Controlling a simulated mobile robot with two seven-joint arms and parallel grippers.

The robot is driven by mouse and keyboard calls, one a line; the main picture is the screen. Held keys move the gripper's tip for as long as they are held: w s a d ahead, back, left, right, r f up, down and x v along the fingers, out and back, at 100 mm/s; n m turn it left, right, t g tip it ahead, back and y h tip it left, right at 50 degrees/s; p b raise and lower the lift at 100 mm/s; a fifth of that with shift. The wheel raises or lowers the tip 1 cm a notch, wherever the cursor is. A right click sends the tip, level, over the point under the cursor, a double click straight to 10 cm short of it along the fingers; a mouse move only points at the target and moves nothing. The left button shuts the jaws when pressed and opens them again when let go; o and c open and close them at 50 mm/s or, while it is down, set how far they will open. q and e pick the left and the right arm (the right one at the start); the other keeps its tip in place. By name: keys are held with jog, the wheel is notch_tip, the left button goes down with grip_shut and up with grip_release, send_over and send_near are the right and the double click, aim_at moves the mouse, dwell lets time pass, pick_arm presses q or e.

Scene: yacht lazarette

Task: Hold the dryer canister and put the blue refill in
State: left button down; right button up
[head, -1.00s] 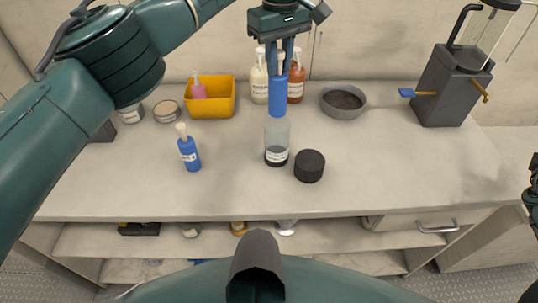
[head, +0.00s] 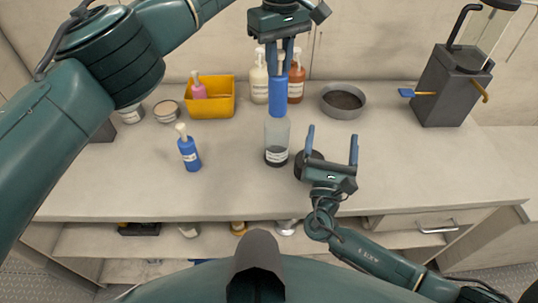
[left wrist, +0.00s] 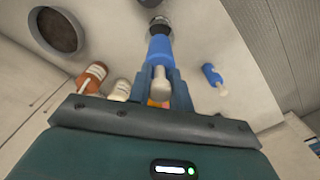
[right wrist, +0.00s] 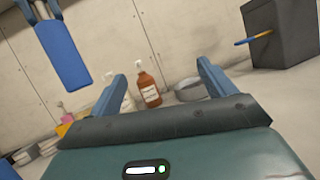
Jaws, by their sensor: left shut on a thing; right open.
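My left gripper (head: 279,66) is shut on the blue refill (head: 278,98), a blue bottle with a pale top, and holds it upright. The refill also shows between the fingers in the left wrist view (left wrist: 159,50). The clear canister (head: 277,138), with a dark base and white label, stands on the bench directly below it.
A second blue pump bottle (head: 189,154) stands to the left. Behind are a yellow bin (head: 212,107), a cream bottle (head: 259,84), a brown bottle (head: 296,84) and a grey bowl (head: 343,113). A dark grey machine (head: 450,88) is at right.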

jog(key=s+a+r+n+g, duration=0.1)
jog(key=s+a, duration=0.2)
jog(key=a, duration=0.6)
jog(key=n+g+y, duration=0.1)
jog(key=g, duration=0.2)
send_near(278, 121)
jog(key=x, duration=0.3)
jog(key=r+x, duration=0.1)
jog(key=x, duration=0.5)
jog(key=shift+s+d+r, duration=0.1)
jog(key=shift+r, duration=0.1)
jog(key=c, duration=1.2)
